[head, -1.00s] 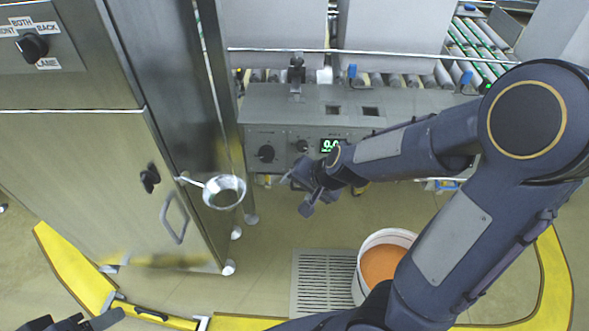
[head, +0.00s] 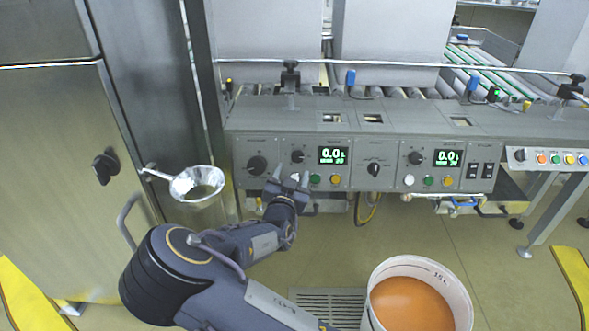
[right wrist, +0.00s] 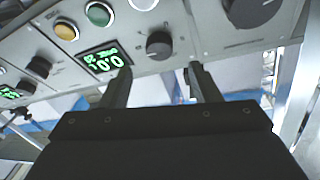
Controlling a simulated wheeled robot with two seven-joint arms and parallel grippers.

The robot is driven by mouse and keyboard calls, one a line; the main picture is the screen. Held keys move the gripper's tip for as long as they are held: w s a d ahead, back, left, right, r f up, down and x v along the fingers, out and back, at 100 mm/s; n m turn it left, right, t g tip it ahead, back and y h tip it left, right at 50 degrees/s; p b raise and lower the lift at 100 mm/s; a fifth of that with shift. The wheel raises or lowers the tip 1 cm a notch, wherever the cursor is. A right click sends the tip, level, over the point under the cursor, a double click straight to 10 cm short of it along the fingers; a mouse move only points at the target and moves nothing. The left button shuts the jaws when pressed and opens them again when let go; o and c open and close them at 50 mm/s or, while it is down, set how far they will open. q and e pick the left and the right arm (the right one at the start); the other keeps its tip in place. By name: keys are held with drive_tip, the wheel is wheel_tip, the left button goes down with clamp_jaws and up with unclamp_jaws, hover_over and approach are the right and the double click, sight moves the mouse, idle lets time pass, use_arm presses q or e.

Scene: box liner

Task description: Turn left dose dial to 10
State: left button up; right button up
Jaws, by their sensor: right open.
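The left dose dial (head: 297,156) is a small black knob on the grey control panel, left of a green display (head: 333,155) reading 0.0. My right gripper (head: 290,178) is open and empty, just below the dial in the head view. In the right wrist view the panel looks upside down. There the dial (right wrist: 158,45) lies ahead of the gap between the two open fingertips (right wrist: 157,72), with no visible contact. The 0.0 display (right wrist: 104,62) shows beside it. My left gripper is not in view.
A larger black knob (head: 257,165) sits left of the dial, and green (head: 315,179) and orange (head: 335,180) buttons below the display. A second display (head: 447,158) and dial (head: 416,157) are to the right.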

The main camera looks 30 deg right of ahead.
sight(298, 159)
drive_tip(key=b+x, duration=0.1)
drive_tip(key=x, duration=0.4)
drive_tip(key=shift+w+d, duration=0.2)
drive_tip(key=shift+d, duration=0.05)
drive_tip(key=c, duration=1)
drive_tip(key=shift+f, duration=0.1)
